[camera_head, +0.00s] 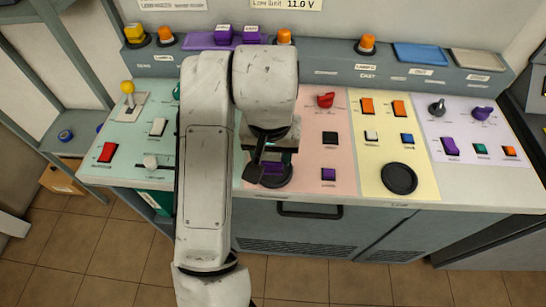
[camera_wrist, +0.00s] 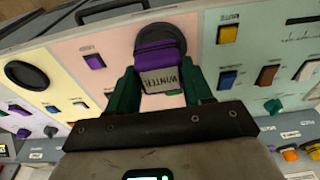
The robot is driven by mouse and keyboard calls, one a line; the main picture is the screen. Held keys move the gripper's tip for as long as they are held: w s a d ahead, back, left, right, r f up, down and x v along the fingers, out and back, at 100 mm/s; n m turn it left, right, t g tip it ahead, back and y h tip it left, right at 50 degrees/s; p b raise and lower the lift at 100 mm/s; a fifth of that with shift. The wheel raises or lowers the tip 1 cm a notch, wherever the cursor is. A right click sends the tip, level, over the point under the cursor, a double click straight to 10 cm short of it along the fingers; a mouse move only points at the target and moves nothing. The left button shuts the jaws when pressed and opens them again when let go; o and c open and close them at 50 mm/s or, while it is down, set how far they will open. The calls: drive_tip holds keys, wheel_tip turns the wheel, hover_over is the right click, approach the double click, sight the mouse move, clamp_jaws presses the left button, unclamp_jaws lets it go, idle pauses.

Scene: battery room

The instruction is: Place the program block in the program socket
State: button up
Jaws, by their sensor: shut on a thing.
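The program block (camera_wrist: 160,72) is purple with a grey face marked "WINTER". In the wrist view it sits between the two green fingers of my gripper (camera_wrist: 160,88), which is shut on it. The program socket (camera_wrist: 178,36) is a round black ring on the pink panel, and the block overlaps its near part in that view. In the head view the purple block (camera_head: 272,168) shows within the outline of the dark round socket (camera_head: 270,183), below my gripper (camera_head: 265,160). I cannot tell whether the block is seated or just above the socket.
Two purple blocks (camera_head: 223,34) stand in a purple rack (camera_head: 200,42) on the back ledge. Another black round socket (camera_head: 399,179) lies on the yellow panel. Switches and buttons surround the work area, including a red knob (camera_head: 325,99) and a yellow-topped lever (camera_head: 128,92).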

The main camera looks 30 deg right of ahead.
sight(274, 160)
drive_tip(key=f, duration=0.1)
drive_tip(key=w+d+f, duration=0.1)
drive_tip(key=w+f, duration=0.1)
drive_tip(key=shift+d, duration=0.3)
drive_tip(key=shift+d+f+p, duration=0.1)
drive_tip(key=shift+f+p, duration=0.3)
drive_tip(key=shift+f, duration=1.3)
drive_tip(key=o, duration=1.3)
drive_tip(key=shift+o, duration=0.2)
drive_tip(key=shift+r, duration=0.1)
drive_tip(key=r, duration=0.4)
drive_tip(key=s+r, duration=0.1)
drive_tip(key=r, duration=0.3)
drive_tip(key=a+r, duration=0.1)
drive_tip(key=r, duration=0.2)
drive_tip(key=shift+s+r, duration=0.15)
drive_tip(key=shift+r, duration=0.25)
